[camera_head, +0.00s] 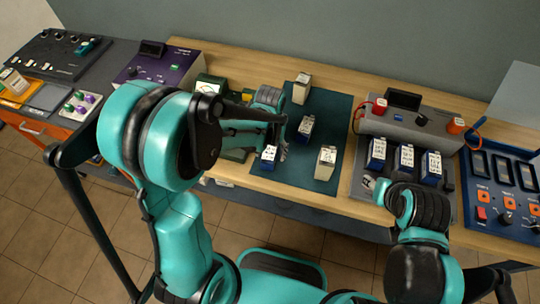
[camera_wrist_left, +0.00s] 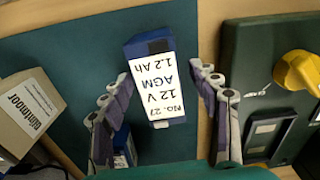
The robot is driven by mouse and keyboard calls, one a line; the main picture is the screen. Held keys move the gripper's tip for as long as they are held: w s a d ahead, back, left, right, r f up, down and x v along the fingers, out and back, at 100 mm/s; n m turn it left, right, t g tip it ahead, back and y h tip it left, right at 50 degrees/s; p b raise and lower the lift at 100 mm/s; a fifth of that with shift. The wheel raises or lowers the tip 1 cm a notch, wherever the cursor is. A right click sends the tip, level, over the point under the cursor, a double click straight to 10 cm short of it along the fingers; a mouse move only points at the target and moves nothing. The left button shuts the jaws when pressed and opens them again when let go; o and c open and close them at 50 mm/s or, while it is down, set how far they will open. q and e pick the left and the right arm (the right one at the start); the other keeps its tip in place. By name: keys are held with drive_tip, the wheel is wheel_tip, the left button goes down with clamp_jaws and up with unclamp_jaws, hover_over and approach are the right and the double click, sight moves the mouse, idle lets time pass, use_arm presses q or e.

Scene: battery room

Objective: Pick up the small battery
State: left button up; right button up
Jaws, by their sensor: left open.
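A small blue battery with a white label (camera_head: 269,155) stands near the front left of the dark green mat (camera_head: 292,172). In the left wrist view the label of this battery (camera_wrist_left: 160,85) reads No. 27, 12 V AGM 1.2 Ah. My left gripper (camera_head: 279,142) is open above it. In the left wrist view the fingers of my left gripper (camera_wrist_left: 157,95) stand on either side of the battery with gaps. Another blue battery (camera_head: 307,127) stands farther back on the mat. My right arm is over the front right of the bench; its fingers are mostly hidden.
Pale boxes stand on the mat at the back (camera_head: 301,90) and right (camera_head: 326,165). A green device (camera_head: 238,152) is left of the mat. A grey tester (camera_head: 410,125) with several blue batteries (camera_head: 405,158) is to the right. Bare mat lies between the boxes and batteries.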

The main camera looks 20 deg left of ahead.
use_arm(q)
clamp_jaws()
drive_tip(key=shift+r, duration=0.1)
